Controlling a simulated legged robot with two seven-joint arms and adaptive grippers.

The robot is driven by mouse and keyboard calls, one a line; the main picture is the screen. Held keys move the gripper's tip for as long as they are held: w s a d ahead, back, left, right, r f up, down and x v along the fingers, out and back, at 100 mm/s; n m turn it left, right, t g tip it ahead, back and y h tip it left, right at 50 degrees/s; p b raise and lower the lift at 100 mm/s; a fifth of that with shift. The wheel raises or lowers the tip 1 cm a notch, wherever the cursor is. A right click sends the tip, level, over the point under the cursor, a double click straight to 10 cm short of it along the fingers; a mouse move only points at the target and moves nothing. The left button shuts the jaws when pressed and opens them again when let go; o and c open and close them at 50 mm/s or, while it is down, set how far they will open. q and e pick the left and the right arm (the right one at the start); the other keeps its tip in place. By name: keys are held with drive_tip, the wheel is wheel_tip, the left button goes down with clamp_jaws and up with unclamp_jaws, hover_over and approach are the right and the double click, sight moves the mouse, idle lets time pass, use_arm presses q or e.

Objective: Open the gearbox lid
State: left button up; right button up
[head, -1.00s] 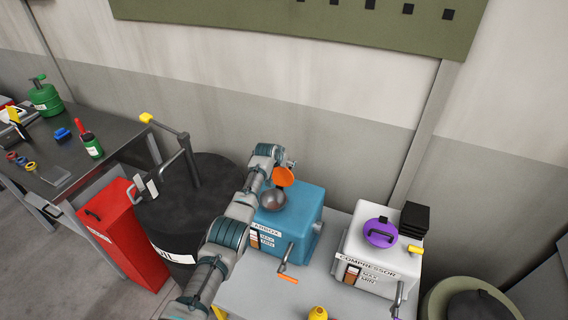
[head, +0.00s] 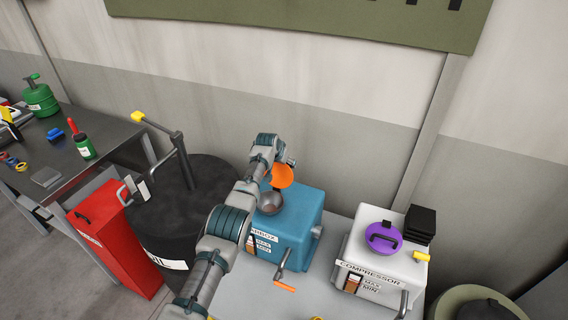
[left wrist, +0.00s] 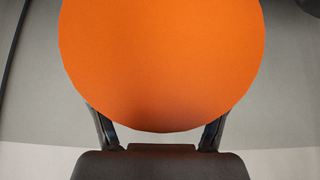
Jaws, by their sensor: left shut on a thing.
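The blue gearbox (head: 297,218) stands on the grey table, its label partly hidden by my left arm. A round metal filler opening (head: 271,202) on its top is uncovered. The orange lid (head: 281,177) is tilted up above and behind that opening, at my left gripper (head: 284,162). In the left wrist view the orange disc (left wrist: 163,60) fills the upper middle, with my gripper's fingers (left wrist: 158,135) at its lower edge. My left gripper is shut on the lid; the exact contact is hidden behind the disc. My right gripper is not in view.
A white compressor (head: 375,262) with a purple lid (head: 383,237) stands right of the gearbox. A black oil drum (head: 180,215) with a pump handle and a red bin (head: 112,240) stand left. An orange-tipped drain lever (head: 284,285) sticks out in front of the gearbox.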

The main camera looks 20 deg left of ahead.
use_arm(q)
drive_tip(key=shift+w+r, duration=0.1)
drive_tip(key=shift+r, duration=0.2)
drive_tip(key=o, duration=1.4)
drive_tip(key=shift+o, duration=1.4)
drive_tip(key=shift+f, duration=0.2)
drive_tip(key=v, duration=1.1)
drive_tip(key=shift+s+r, duration=0.2)
drive_tip(key=shift+r, duration=0.05)
drive_tip(key=shift+a, duration=0.15)
drive_tip(key=shift+s+f, duration=0.1)
